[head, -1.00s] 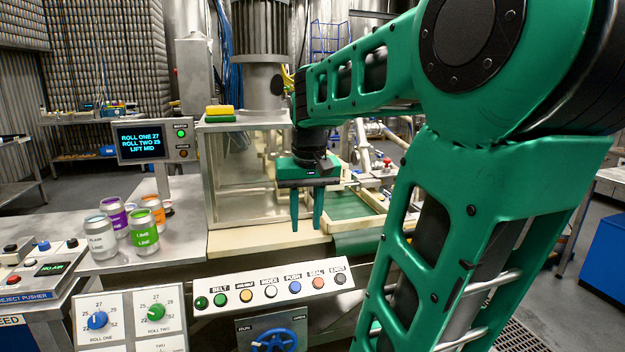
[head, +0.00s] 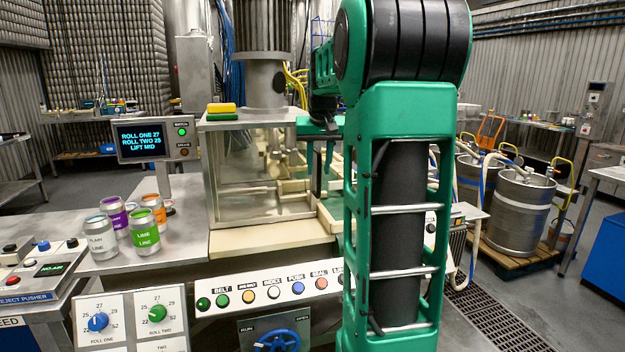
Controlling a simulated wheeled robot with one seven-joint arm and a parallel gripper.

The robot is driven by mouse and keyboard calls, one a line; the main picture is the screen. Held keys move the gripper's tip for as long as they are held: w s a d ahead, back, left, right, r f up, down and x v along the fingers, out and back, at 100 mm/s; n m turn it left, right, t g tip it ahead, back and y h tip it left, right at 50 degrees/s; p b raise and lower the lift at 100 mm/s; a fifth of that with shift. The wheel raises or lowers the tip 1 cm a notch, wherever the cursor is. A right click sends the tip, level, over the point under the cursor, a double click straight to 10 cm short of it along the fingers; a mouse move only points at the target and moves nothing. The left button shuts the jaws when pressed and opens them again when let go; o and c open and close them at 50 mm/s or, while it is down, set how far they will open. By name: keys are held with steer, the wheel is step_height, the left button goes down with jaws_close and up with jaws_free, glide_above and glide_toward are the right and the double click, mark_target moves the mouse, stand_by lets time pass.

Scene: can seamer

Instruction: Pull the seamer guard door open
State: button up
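The seamer (head: 222,125) stands at the centre, a metal-framed housing under a big grey motor. Its guard door (head: 240,165) looks like a clear panel across the front, with rollers and pale parts showing behind it. It appears shut, though its edges and handle are hard to make out. My gripper (head: 318,165) hangs fingers-down at the right side of the housing, partly hidden by my own green arm. Its fingers look apart with nothing between them. I cannot tell whether it touches the door.
Several cans, one with a green label (head: 144,232), stand on the left bench. A yellow and green sponge (head: 221,111) lies on top of the housing. Kegs (head: 517,212) stand on a pallet at right.

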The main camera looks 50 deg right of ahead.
mark_target(318, 170)
steer(key=shift+x, duration=2.1)
